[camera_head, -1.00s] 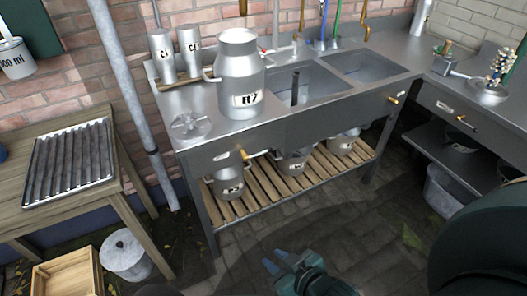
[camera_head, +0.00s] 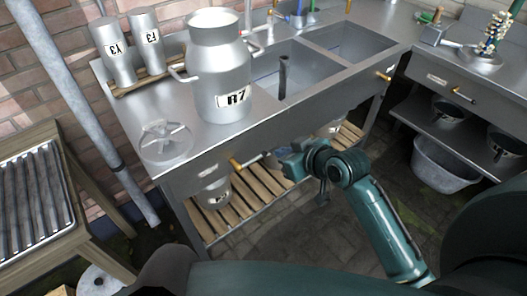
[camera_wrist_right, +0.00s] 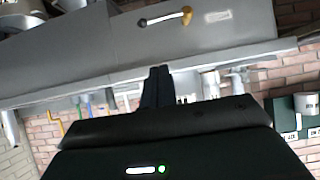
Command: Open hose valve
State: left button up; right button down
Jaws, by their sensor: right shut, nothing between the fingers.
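I cannot tell which fitting there is the hose valve. My right gripper (camera_head: 279,160) is in front of the metal sink bench, just right of a brass-ended handle (camera_head: 237,163) on its front panel. In the right wrist view its dark fingers (camera_wrist_right: 157,88) are together and empty, below that handle (camera_wrist_right: 166,17) in the picture. My left gripper is not in view.
A large can marked R7 (camera_head: 219,75) stands on the bench (camera_head: 205,130) beside a round lid (camera_head: 165,142). Two small cans stand behind. A slatted shelf (camera_head: 235,212) lies low under the bench. A wooden table with a ribbed tray (camera_head: 35,195) is at left.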

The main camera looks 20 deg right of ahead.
jog(key=shift+s, duration=0.1)
jog(key=b, duration=0.1)
send_over(262, 157)
jog(key=s, duration=0.3)
notch_tip(262, 157, down, 6)
jog(key=shift+w+a+f, duration=0.15)
jog(key=shift+a+f, duration=0.05)
jog(key=shift+f, duration=0.35)
jog(key=shift+w+a+f, duration=0.1)
jog(key=shift+a+f, duration=0.05)
jog(key=shift+f, duration=0.4)
jog(key=shift+w+f+b, duration=0.15)
jog(key=shift+f+b, duration=0.15)
jog(key=shift+f, duration=0.3)
